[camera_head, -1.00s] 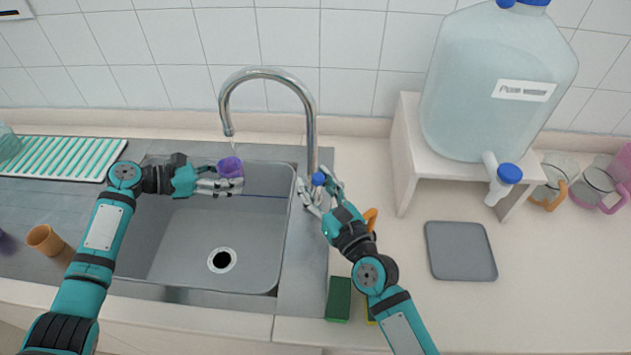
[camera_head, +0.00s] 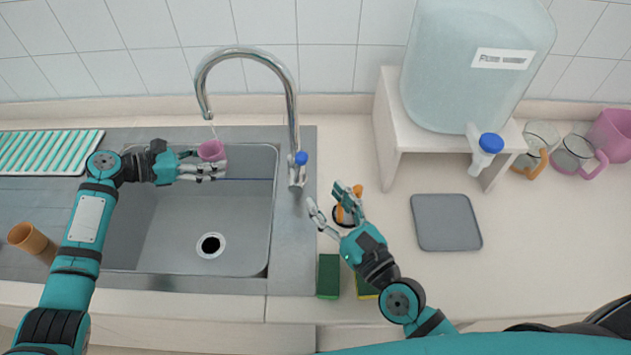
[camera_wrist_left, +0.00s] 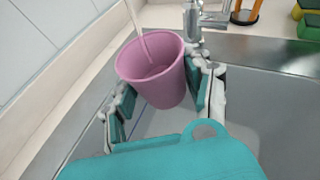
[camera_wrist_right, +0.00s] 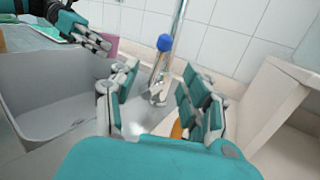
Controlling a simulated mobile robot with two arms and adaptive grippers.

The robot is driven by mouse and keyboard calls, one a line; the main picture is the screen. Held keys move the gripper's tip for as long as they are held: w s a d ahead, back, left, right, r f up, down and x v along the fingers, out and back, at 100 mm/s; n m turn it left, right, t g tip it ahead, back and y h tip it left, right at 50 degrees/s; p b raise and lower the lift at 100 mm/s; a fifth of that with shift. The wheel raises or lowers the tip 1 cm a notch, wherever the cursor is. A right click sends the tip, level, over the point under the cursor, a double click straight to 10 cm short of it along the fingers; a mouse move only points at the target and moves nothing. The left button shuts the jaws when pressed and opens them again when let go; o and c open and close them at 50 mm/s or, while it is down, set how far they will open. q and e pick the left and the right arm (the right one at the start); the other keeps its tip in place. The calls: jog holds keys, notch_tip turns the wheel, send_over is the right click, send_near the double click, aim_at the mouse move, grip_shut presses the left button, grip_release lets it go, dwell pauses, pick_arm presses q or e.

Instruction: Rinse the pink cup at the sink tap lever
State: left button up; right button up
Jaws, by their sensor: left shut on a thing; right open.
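The pink cup (camera_head: 211,150) is upright under the tap's spout, above the back of the sink. My left gripper (camera_head: 208,166) is shut on it, with fingers on both sides of the cup in the left wrist view (camera_wrist_left: 165,88). A thin water stream (camera_wrist_left: 137,22) runs from the spout into the cup. The tap (camera_head: 291,110) has a blue-topped lever (camera_head: 301,158) at its base, also seen in the right wrist view (camera_wrist_right: 164,43). My right gripper (camera_head: 325,196) is open and empty, just right of and in front of the lever, apart from it.
The grey sink basin (camera_head: 180,235) lies below the cup. A green sponge (camera_head: 328,275) lies on the front counter. A white stand (camera_head: 392,125) with a water tank (camera_head: 470,70) is at right. An orange cup (camera_head: 30,240) is at left.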

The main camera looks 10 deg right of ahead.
aim_at(298, 171)
jog(key=shift+s+d, duration=0.2)
jog(key=shift+s, duration=0.4)
jog(key=shift+w+d+f+n, duration=0.1)
jog(key=shift+d+n, duration=0.1)
jog(key=shift+n, duration=0.1)
jog(key=c, duration=0.4)
jog(key=d+n, duration=0.1)
jog(key=n, duration=0.1)
jog(key=d+n+y, duration=0.1)
jog(key=n, duration=0.1)
jog(key=w+d+n, duration=0.1)
jog(key=d+n, duration=0.1)
jog(key=n, duration=0.1)
jog(key=shift+f+y, duration=0.3)
jog(key=shift+f, duration=0.1)
grip_shut()
jog(key=w+d+n+g+y, duration=0.1)
jog(key=d+n+g+y, duration=0.4)
jog(key=n, duration=0.8)
jog(key=w+a+r+n+t, duration=0.1)
jog(key=w+a+r, duration=0.1)
jog(key=w+a, duration=0.6)
jog(key=shift+a+t+h, duration=0.3)
jog(key=shift+a, duration=0.05)
